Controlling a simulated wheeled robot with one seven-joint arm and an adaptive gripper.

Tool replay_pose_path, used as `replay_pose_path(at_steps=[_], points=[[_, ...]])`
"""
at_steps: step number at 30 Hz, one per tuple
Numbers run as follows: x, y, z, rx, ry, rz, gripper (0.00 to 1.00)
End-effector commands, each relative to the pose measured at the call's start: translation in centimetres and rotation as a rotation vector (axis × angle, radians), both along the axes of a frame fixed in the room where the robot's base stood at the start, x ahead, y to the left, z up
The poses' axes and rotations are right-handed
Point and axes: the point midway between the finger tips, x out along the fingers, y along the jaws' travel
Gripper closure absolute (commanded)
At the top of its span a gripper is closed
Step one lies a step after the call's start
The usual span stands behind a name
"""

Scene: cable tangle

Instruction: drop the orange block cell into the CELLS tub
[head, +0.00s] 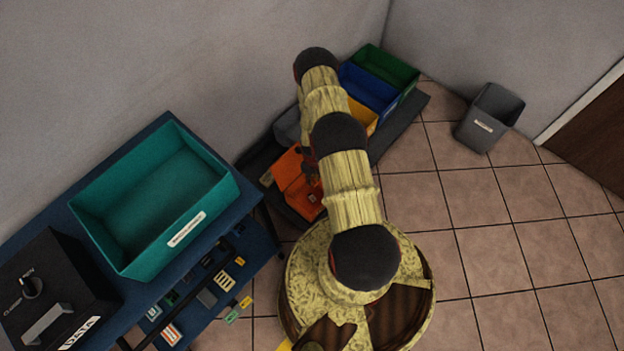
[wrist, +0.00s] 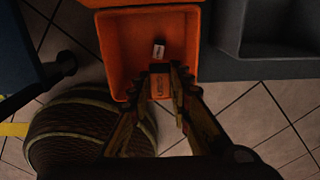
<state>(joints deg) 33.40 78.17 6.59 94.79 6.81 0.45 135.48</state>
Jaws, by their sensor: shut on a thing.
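My gripper (wrist: 169,72) is shut on the orange block cell (wrist: 160,88), which shows between its fingers with dark lettering on its face. In the wrist view the fingertips and block are over the near part of an orange tub (wrist: 117,60). A small pale and dark piece (wrist: 158,50) lies inside that tub. In the head view the orange tub (head: 292,180) is partly hidden behind my arm, and the block cannot be made out there. I cannot read the tub's label in either view.
Grey, yellow, blue (head: 368,90) and green (head: 388,66) tubs stand in a row beyond the orange one. A grey bin (head: 489,118) stands on the floor at right. A teal tray (head: 150,195) and a black DATA box (head: 50,290) sit on the blue bench at left.

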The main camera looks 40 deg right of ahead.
Motion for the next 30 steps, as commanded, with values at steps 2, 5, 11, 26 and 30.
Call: replay_pose_path(at_steps=[2,5,11,26,30], points=[[0.0,0.0,-1.4,0.0,0.001,0.0,1.0],[0.0,0.0,-2.0,0.0,0.0,0.001,1.0],[0.0,0.0,-2.1,0.0,0.0,0.001,1.0],[0.0,0.0,-2.1,0.0,0.0,0.001,0.6],[0.0,0.0,-2.1,0.0,0.0,0.001,0.59]])
